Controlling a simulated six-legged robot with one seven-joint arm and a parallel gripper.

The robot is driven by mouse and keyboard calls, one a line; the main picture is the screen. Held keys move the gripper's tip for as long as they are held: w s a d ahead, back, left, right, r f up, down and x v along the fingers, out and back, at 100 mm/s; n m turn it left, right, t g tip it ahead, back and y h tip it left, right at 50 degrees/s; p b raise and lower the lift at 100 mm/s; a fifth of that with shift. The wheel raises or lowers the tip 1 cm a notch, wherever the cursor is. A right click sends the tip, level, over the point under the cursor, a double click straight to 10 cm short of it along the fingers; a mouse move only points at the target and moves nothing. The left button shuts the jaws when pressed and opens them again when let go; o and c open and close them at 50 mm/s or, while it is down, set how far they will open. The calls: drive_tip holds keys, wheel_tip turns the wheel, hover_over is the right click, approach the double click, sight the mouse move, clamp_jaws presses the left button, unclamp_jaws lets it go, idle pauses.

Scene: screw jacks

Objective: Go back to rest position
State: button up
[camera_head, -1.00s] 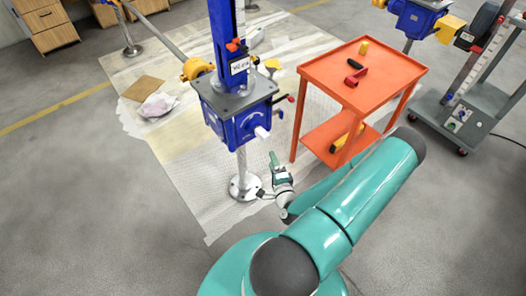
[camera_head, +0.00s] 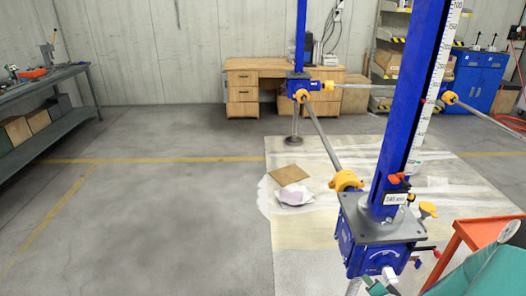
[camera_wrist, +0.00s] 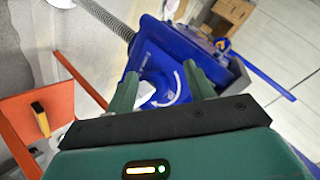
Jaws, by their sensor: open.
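My gripper (camera_wrist: 160,92) shows in the wrist view with its two green fingers apart and nothing held between them. The blue screw jack gearbox (camera_wrist: 170,65), with a white curved-arrow mark, lies just beyond the fingertips; I cannot tell whether they touch it. In the head view the blue screw jack (camera_head: 375,235) stands at the lower right with its tall blue column and scale. My teal arm shows at the bottom right corner there, and the gripper itself is mostly cut off by the lower edge.
An orange cart (camera_head: 470,235) stands right of the jack, close to my arm. A long shaft (camera_head: 322,137) runs from the jack to a second jack behind. A workbench (camera_head: 45,105) stands left. The grey floor at left is clear.

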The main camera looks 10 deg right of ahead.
drive_tip(key=w+a+r+n+g, duration=0.1)
drive_tip(key=a+r+n, duration=0.2)
drive_tip(key=a+r, duration=0.35)
drive_tip(key=w+a+r+n+g, duration=0.2)
drive_tip(key=a+r, duration=0.1)
drive_tip(key=r, duration=0.7)
drive_tip(key=w+a+r+n+g, duration=0.1)
drive_tip(key=a+r+n, duration=0.2)
drive_tip(key=a+r, duration=0.35)
drive_tip(key=s+a+r+n+g+y, duration=0.1)
drive_tip(key=s+a+r+n+y, duration=0.2)
drive_tip(key=s+a+r, duration=1)
drive_tip(key=a+n, duration=0.1)
drive_tip(key=a, duration=0.2)
drive_tip(key=shift+s+a+r+n, duration=0.2)
drive_tip(key=shift+s+a+n, duration=0.1)
drive_tip(key=shift+a+n, duration=0.1)
drive_tip(key=shift+d, duration=0.1)
drive_tip(key=c, duration=0.4)
drive_tip(key=shift+o, duration=0.2)
drive_tip(key=shift+d, duration=0.2)
